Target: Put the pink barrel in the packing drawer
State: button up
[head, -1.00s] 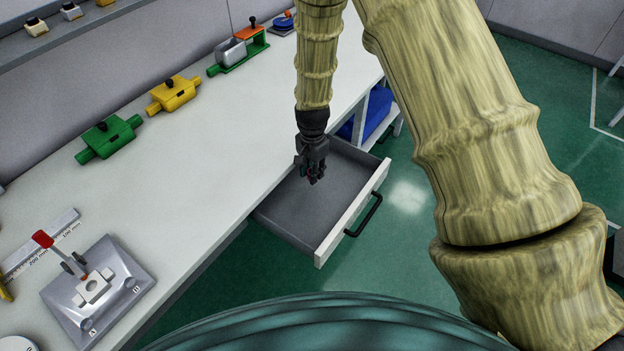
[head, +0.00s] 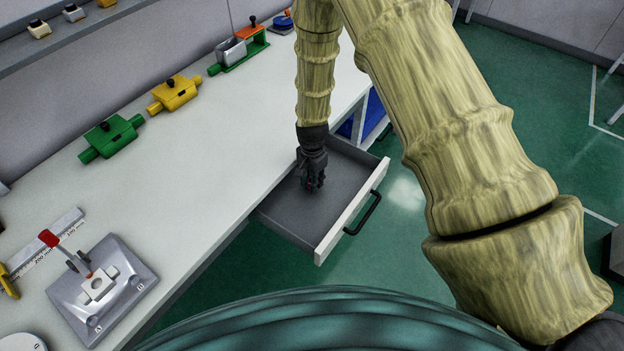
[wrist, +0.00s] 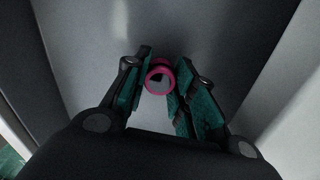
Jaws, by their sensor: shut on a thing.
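The pink barrel (wrist: 159,75) is a small pink ring-ended piece, seen end-on between my fingers in the wrist view. My gripper (wrist: 162,88) is shut on it, with a teal-padded finger on either side. In the head view my gripper (head: 312,187) points down inside the open packing drawer (head: 290,212), over its grey floor. Only a speck of pink shows there, and the fingers hide the rest. I cannot tell whether the barrel touches the drawer floor.
The drawer's white front with a black handle (head: 362,213) faces right. The white bench (head: 190,160) carries a green block (head: 110,137), a yellow block (head: 174,93) and a grey fixture (head: 102,288) with a red-tipped lever. A blue bin (head: 374,115) sits under the bench.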

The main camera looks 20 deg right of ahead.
jog(key=shift+f, duration=0.1)
jog(key=o, duration=1)
notch_tip(320, 180, up, 12)
jog(key=b, duration=0.4)
